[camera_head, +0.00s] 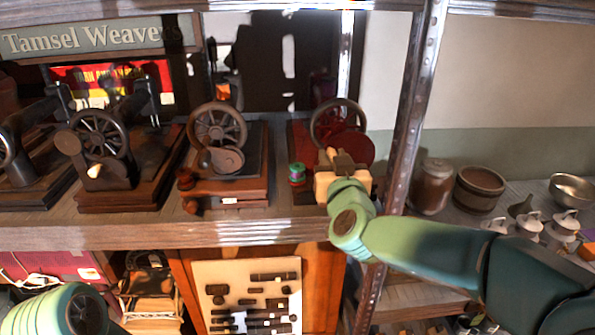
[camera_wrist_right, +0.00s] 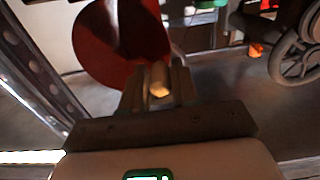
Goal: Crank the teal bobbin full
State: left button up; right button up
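The teal bobbin (camera_head: 297,173), a small spool with a teal-green band, stands at the left front of a dark red winder on the shelf. The winder has a dark spoked wheel (camera_head: 338,122) and a red disc (camera_head: 352,149); the disc also shows in the right wrist view (camera_wrist_right: 112,45). My right gripper (camera_head: 337,158) is at the front of the disc. In the right wrist view its fingers (camera_wrist_right: 159,85) are closed on both sides of a pale wooden crank handle (camera_wrist_right: 160,77). My left gripper is out of view; only part of that arm shows at lower left.
Dark hand-cranked machines (camera_head: 228,160) stand left of the winder. A metal shelf post (camera_head: 405,130) rises just right of my right gripper. Beyond it are a brown jar (camera_head: 432,187), a wooden tub (camera_head: 479,190) and a metal bowl (camera_head: 572,189).

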jog(key=o, duration=0.4)
jog(key=shift+d, duration=0.1)
jog(key=s+b, duration=0.1)
jog(key=s, duration=0.8)
jog(key=shift+d+r, duration=0.1)
jog(key=shift+d, duration=0.05)
dwell(0.4)
